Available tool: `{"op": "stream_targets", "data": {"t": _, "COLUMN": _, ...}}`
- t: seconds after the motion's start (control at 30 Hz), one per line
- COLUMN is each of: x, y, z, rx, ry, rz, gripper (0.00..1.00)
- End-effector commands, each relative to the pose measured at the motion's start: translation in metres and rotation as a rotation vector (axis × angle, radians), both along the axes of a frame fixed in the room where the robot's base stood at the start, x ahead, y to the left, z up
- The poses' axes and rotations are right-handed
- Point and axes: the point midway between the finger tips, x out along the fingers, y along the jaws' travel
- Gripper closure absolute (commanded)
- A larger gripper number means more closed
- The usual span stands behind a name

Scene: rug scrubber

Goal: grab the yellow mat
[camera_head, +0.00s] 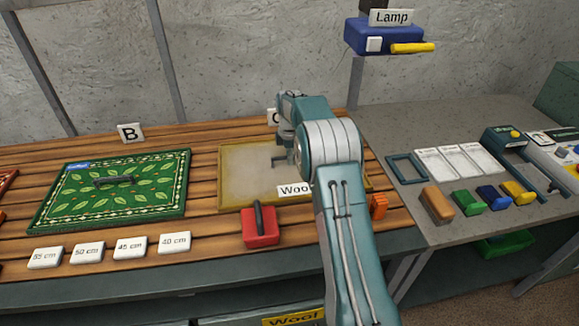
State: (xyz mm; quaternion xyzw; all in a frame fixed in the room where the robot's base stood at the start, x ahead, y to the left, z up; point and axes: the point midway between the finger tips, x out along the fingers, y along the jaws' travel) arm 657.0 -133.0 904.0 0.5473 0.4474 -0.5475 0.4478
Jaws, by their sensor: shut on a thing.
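The yellow mat (237,188) lies flat on the slatted wooden bench in the middle of the view, with a yellow border and a paler centre. My gripper (281,161) is over the middle of this mat, pointing down, and is shut on it. A handle like the green mat's is not clear to see there, as the fingers are small and dark. My arm hides the mat's right part. A white "Wool" label, partly hidden, stands at the mat's front edge.
A green leaf-patterned mat (110,190) with a dark handle lies left, by sign B (131,133). White size tiles (129,246) and a red block with a black handle (261,230) line the front. Coloured blocks (467,203) are on the grey table right. A blue lamp box (377,37) is above.

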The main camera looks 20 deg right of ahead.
Motion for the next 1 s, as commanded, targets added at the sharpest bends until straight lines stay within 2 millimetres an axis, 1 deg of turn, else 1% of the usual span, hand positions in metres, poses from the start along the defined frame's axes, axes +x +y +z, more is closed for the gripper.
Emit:
{"op": "stream_targets", "data": {"t": 0.17, "x": 0.000, "y": 0.000, "z": 0.000, "rx": 0.000, "ry": -0.001, "rz": 0.000, "gripper": 1.00}}
{"op": "stream_targets", "data": {"t": 0.27, "x": 0.001, "y": 0.000, "z": 0.003, "rx": 0.000, "ry": -0.001, "rz": 0.000, "gripper": 1.00}}
{"op": "stream_targets", "data": {"t": 0.37, "x": 0.001, "y": 0.000, "z": 0.014, "rx": -0.001, "ry": -0.003, "rz": 0.000, "gripper": 1.00}}
{"op": "stream_targets", "data": {"t": 0.47, "x": 0.001, "y": 0.000, "z": 0.034, "rx": -0.001, "ry": -0.005, "rz": 0.000, "gripper": 1.00}}
{"op": "stream_targets", "data": {"t": 0.73, "x": -0.040, "y": -0.033, "z": 0.094, "rx": -0.001, "ry": -0.005, "rz": -0.004, "gripper": 1.00}}
{"op": "stream_targets", "data": {"t": 0.9, "x": -0.073, "y": -0.060, "z": 0.111, "rx": 0.000, "ry": -0.002, "rz": -0.005, "gripper": 1.00}}
{"op": "stream_targets", "data": {"t": 1.0, "x": -0.088, "y": -0.072, "z": 0.119, "rx": 0.000, "ry": -0.002, "rz": -0.004, "gripper": 1.00}}
